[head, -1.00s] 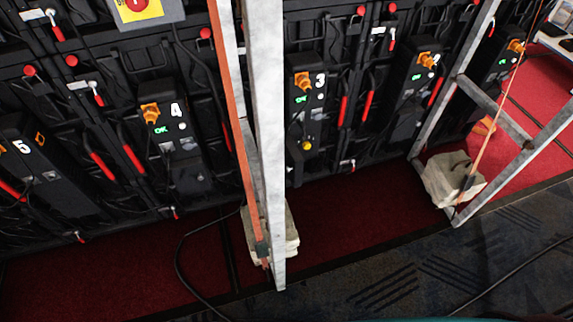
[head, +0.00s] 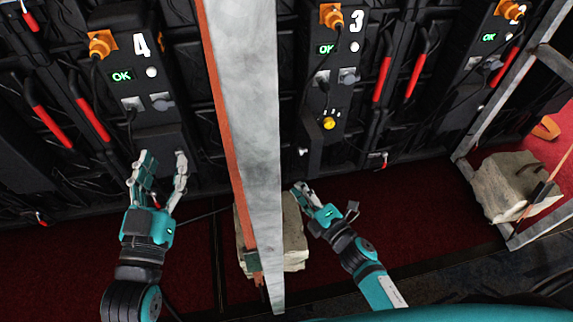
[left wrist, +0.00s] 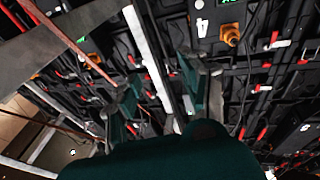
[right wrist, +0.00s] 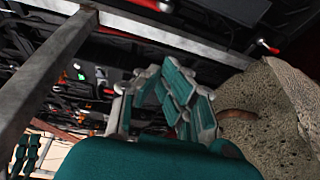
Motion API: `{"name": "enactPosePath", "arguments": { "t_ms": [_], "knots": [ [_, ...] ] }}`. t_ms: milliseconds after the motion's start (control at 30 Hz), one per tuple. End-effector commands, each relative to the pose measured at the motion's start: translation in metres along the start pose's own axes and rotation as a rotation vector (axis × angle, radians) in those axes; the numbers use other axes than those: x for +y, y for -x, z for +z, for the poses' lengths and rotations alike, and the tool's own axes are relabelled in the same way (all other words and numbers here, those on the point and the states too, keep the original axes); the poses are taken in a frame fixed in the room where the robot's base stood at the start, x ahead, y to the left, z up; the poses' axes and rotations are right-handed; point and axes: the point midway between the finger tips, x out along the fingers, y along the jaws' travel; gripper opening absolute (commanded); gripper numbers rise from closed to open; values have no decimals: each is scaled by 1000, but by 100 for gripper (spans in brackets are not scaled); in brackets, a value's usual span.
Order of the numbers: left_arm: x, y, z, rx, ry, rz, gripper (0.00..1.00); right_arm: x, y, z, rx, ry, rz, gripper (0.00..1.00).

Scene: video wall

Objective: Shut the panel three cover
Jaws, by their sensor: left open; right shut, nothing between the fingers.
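Panel three (head: 345,50), a black box marked 3 with a lit OK, hangs on the back of the wall, right of the grey post. A yellow knob (head: 328,123) is exposed in its lower part. A dark flap with a small silver latch (head: 303,152) stands out at the lower left of the box and looks like its open cover. My right gripper (head: 325,203) is shut and empty, below the flap and apart from it; its fingers also show in the right wrist view (right wrist: 175,95). My left gripper (head: 163,168) is open and empty below panel four (head: 145,75).
A grey metal post (head: 245,110) with an orange strap stands between my two grippers. Sandbags (head: 293,235) lie at its foot; another sandbag (head: 515,185) sits by the right frame. Red-handled levers (head: 383,78) and cables flank the panels.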

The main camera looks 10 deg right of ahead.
Motion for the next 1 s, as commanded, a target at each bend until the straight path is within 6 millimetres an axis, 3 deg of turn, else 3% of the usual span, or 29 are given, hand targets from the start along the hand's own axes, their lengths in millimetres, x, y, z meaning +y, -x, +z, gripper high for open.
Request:
{"name": "enactPosePath", "arguments": {
  "t_ms": [267, 667, 800, 1000],
  "knots": [
    [2, 4, -28, 112, 3, 5, 45, 9, -22, -2, 14, 48, 31, 0],
    [10, 23, -88, 492, 18, 23, 45, 10, -105, -3, 13, 44, 30, 0],
    [10, 25, -94, 515, 18, 23, 45, 10, -95, 19, 11, 48, 25, 0],
    [11, 28, -98, 545, 20, 25, 45, 11, -90, 34, 11, 44, 26, 0]
  ]
}}
